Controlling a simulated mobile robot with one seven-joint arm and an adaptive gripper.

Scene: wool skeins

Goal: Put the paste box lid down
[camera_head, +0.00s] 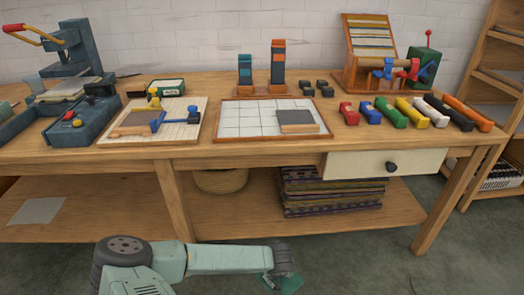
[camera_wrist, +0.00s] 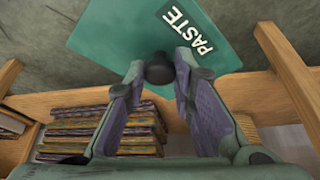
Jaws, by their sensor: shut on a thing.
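My gripper (camera_wrist: 159,66) is shut on the dark round knob of the paste box lid (camera_wrist: 115,32), a flat teal plate with a "PASTE" label. In the head view, my gripper (camera_head: 280,268) is low in front of the workbench, and the teal lid (camera_head: 293,284) shows only in part at its tip. The lid is held over the floor, clear of the bench. A small green-sided box (camera_head: 169,86) with a pale top stands on the left half of the bench; I cannot tell if it is the paste box.
The wooden workbench (camera_head: 250,150) carries a gridded tray (camera_head: 253,117) with a dark block, a pale board (camera_head: 124,133) with tools, and a row of coloured rolls (camera_head: 412,110). Bare wood shows along its front edge. Patterned stacks (camera_head: 330,190) lie on the lower shelf.

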